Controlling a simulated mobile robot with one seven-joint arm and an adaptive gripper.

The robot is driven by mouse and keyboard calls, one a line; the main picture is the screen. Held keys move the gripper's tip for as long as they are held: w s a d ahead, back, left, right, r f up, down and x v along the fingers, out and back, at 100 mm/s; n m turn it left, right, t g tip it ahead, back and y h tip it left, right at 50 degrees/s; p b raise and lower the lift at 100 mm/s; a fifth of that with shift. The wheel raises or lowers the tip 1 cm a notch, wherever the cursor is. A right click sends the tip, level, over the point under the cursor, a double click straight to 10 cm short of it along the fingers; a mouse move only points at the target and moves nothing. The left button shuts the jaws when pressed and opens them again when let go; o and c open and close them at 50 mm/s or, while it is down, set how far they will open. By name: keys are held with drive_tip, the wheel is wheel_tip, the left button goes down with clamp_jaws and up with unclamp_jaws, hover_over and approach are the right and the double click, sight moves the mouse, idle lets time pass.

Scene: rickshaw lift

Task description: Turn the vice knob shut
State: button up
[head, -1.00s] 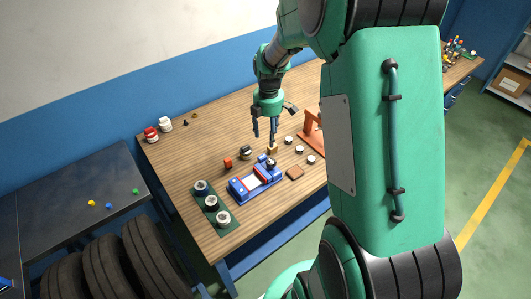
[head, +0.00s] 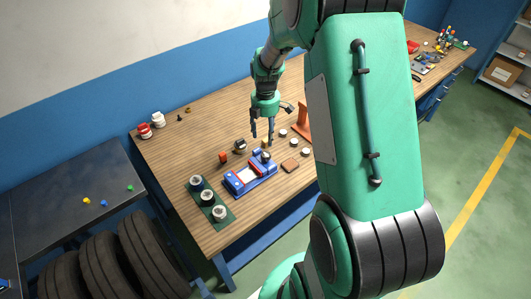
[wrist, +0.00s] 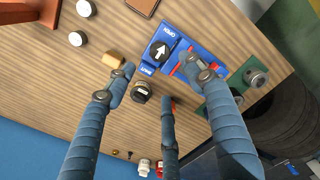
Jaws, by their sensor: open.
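The blue vice (head: 262,182) lies on the wooden workbench, with a pale and red middle section. Its round black knob (wrist: 160,52) carries a white arrow, which points up in the wrist view, towards the side of the OPEN label. The SHUT label (wrist: 147,70) is on the opposite side of the knob. The knob also shows in the head view (head: 266,156). My gripper (head: 262,141) is open and empty, with its fingers pointing down above the knob's end of the vice. In the wrist view its fingers (wrist: 158,75) are spread apart, and no contact with the knob shows.
A tan block (wrist: 113,60) and a dark round object (wrist: 141,92) stand close to the knob. A red block (head: 223,158) is left of the vice. A green mat (head: 220,212) with cylinders and an orange stand (head: 303,125) flank it. The bench's back left is mostly clear.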

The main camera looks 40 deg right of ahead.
sight(265, 154)
wheel_tip(265, 154, down, 12)
drive_tip(key=shift+r+b, duration=0.25)
drive_tip(key=shift+b, duration=0.35)
drive_tip(key=c, duration=1.1)
